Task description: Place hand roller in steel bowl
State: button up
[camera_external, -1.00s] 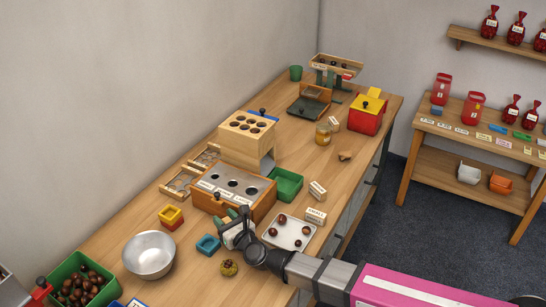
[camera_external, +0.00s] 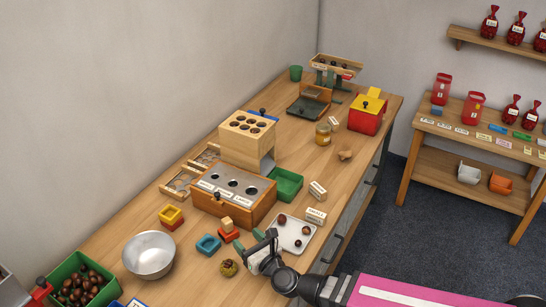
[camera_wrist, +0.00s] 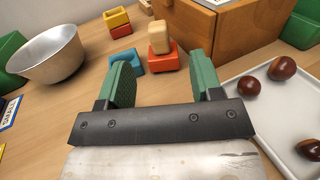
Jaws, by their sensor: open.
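The steel bowl (camera_external: 149,255) stands empty at the table's near left; in the wrist view it is at upper left (camera_wrist: 45,52). My gripper (camera_external: 264,244) is open and empty, to the right of the bowl, beside the white tray. Its green fingers (camera_wrist: 162,76) are apart in the wrist view. Ahead of them, a pale wooden block (camera_wrist: 160,36) rests on a red block (camera_wrist: 163,59). A small brown wooden piece (camera_external: 345,155) lies farther back on the table; it may be the hand roller, but it is too small to tell.
A blue block (camera_external: 208,244) and a spiny chestnut husk (camera_external: 229,267) lie between bowl and gripper. A white tray (camera_external: 306,240) holds chestnuts. A wooden box with round holes (camera_external: 234,190) stands behind. A green crate of chestnuts (camera_external: 68,265) is left of the bowl.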

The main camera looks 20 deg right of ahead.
aim_at(230, 225)
dwell(0.4)
jog(key=shift+s+d+f, duration=0.15)
jog(key=shift+d+f, duration=0.1)
jog(key=shift+f, duration=0.6)
jog(key=x, duration=0.5)
jog(key=shift+w+a, duration=0.15)
jog(key=shift+w, duration=0.1)
jog(key=shift+a+r+x, duration=0.1)
jog(key=shift+r+x, duration=0.05)
jog(key=shift+x, duration=0.75)
jog(key=shift+a+r+x, duration=0.1)
jog(key=shift+a+x, duration=0.05)
jog(key=shift+x, duration=0.75)
jog(key=shift+a+r+x, duration=0.1)
jog(key=shift+r+x, duration=0.05)
jog(key=shift+x, duration=0.7)
jog(key=shift+s, duration=0.15)
jog(key=c, duration=1.1)
grip_shut()
jog(key=shift+r, duration=0.15)
